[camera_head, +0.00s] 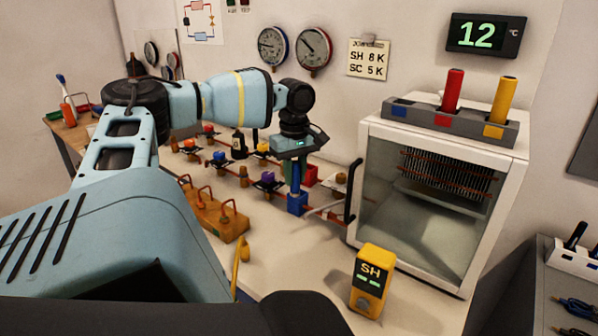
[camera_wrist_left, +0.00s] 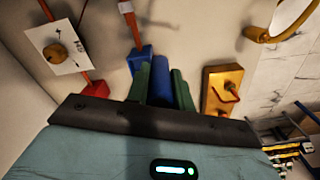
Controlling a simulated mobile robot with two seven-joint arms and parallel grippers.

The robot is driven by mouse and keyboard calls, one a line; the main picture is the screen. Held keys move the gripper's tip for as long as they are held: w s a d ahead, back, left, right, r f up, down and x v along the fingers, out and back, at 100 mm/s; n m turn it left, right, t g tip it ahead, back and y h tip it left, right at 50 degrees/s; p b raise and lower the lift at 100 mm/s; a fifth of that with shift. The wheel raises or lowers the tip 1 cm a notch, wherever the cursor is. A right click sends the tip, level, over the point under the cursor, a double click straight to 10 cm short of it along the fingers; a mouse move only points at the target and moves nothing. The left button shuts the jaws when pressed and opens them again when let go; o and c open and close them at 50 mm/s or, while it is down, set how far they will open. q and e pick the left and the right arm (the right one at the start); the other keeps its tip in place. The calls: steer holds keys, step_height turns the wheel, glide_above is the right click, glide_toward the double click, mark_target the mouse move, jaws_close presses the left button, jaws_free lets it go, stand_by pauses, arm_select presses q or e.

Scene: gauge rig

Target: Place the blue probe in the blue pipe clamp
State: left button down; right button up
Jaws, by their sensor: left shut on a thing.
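My left gripper (camera_head: 295,170) points down at the middle of the bench, its green fingers shut on the blue probe (camera_head: 296,180). The blue probe also shows between the fingers in the left wrist view (camera_wrist_left: 160,84). The blue pipe clamp (camera_head: 297,204) is on the copper pipe directly below the probe in the head view. In the left wrist view the clamp (camera_wrist_left: 140,58) shows just beyond and left of the probe, partly behind a finger. I cannot tell whether the probe's lower end is in the clamp or just above it. My right gripper is not in view.
A red clamp (camera_wrist_left: 95,88) is close to the fingers. A glass-fronted cabinet (camera_head: 440,220) stands right, bearing a rack (camera_head: 440,121) with red (camera_head: 452,90) and yellow (camera_head: 503,98) probes. A wooden manifold (camera_head: 212,215) and a yellow SH meter (camera_head: 371,282) stand nearby.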

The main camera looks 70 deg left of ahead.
mark_target(298, 178)
arm_select(q)
steer(key=a, duration=0.1)
steer(key=w+a+b, duration=0.2)
steer(key=shift+a+f, duration=0.2)
steer(key=shift+f, duration=0.05)
steer(key=shift+a+r, duration=0.1)
steer(key=shift+w+a, duration=0.1)
steer(key=shift+w, duration=0.05)
step_height(298, 178, down, 3)
steer(key=shift+f, duration=0.25)
steer(key=shift+f, duration=0.2)
